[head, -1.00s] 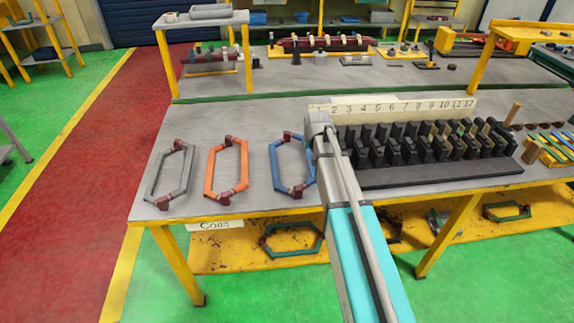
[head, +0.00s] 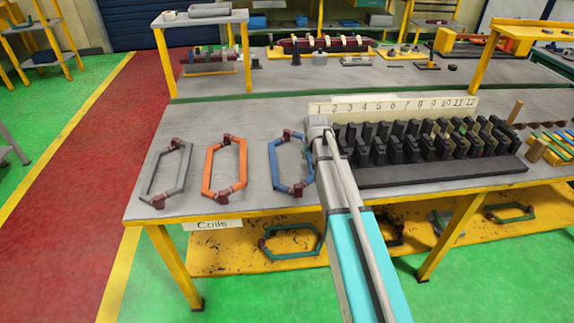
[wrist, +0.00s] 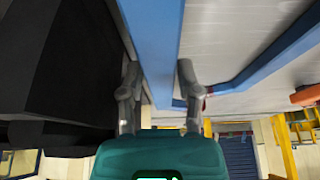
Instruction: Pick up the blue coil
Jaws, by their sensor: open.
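The blue coil (head: 274,166), a six-sided loop with dark red fittings at its ends, lies on the table, third from the left. Its right side is partly covered by my arm in the head view. In the wrist view a long blue bar of the coil (wrist: 153,40) runs between the two fingers of my gripper (wrist: 158,85). The fingers are open, one on each side of the bar, and gaps show between them and it. In the head view the fingers are hidden by my arm.
An orange coil (head: 208,172) and a grey coil (head: 154,175) lie left of the blue one. A black slotted block (head: 440,172) stands close on the right, with a numbered strip (head: 395,105) behind it. The table's front edge is near.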

